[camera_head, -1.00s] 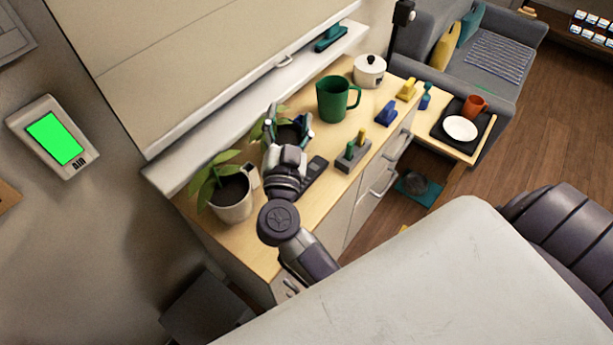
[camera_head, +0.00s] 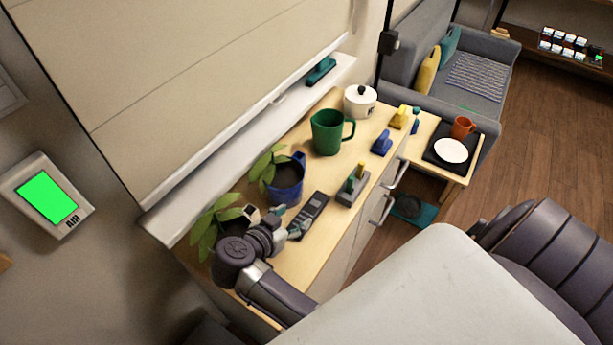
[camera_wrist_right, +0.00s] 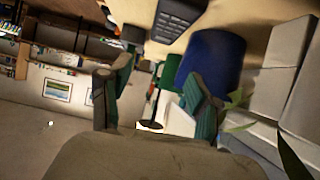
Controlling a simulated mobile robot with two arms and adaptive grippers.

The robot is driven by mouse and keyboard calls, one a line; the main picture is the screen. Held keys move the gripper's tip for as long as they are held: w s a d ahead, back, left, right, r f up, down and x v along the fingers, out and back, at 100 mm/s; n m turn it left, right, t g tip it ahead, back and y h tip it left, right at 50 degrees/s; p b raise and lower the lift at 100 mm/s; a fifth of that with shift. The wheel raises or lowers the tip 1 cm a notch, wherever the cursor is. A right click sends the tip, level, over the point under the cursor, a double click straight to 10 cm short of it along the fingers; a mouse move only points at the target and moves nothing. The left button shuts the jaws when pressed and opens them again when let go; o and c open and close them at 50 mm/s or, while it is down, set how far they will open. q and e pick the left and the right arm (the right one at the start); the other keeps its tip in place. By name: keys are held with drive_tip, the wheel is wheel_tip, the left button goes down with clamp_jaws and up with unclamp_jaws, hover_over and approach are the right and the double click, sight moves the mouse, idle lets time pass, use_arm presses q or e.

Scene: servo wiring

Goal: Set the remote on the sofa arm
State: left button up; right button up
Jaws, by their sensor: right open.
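The black remote (camera_head: 308,214) lies on the wooden counter, right of the blue mug with a plant (camera_head: 286,180). Part of the remote also shows at the top of the right wrist view (camera_wrist_right: 178,18). My right gripper (camera_head: 288,222) is open and empty at the remote's near end. Its green-padded fingers (camera_wrist_right: 158,85) spread in the right wrist view with nothing between them; whether one touches the remote I cannot tell. The grey sofa (camera_head: 423,40) stands far off at the upper right, with its far arm (camera_head: 492,42) in view. My left gripper is out of view.
A green mug (camera_head: 326,132), white pot (camera_head: 360,101), grey block with pegs (camera_head: 352,188) and blue piece (camera_head: 381,143) stand along the counter. A side table holds a black tray (camera_head: 437,160), plate and orange mug. A potted plant (camera_head: 213,225) is beside my wrist.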

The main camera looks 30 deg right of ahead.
sight(307, 214)
drive_tip(key=f, duration=0.4)
drive_tip(key=shift+w+d, duration=0.25)
drive_tip(key=shift+w+d+f, duration=0.1)
drive_tip(key=shift+w, duration=0.1)
drive_tip(key=shift+d+f, duration=0.1)
drive_tip(key=shift+d, duration=0.15)
drive_tip(key=p+x, duration=0.1)
drive_tip(key=x, duration=0.4)
drive_tip(key=shift+d, duration=0.1)
drive_tip(key=shift+w+d+f, duration=0.15)
drive_tip(key=shift+w+d, duration=0.05)
drive_tip(key=shift+c, duration=1.1)
drive_tip(key=c, duration=0.9)
drive_tip(key=shift+o, duration=0.2)
drive_tip(key=shift+r, duration=0.45)
drive_tip(key=r, duration=0.1)
drive_tip(key=s+r, duration=0.1)
drive_tip(key=r, duration=0.1)
drive_tip(key=shift+d+r, duration=0.2)
drive_tip(key=shift+r, duration=0.05)
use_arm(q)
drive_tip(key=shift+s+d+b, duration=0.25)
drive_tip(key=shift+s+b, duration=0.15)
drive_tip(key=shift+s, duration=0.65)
use_arm(e)
drive_tip(key=s+d+r, duration=0.4)
drive_tip(key=s+r, duration=0.2)
drive_tip(key=s, duration=0.4)
drive_tip(key=shift+r, duration=0.3)
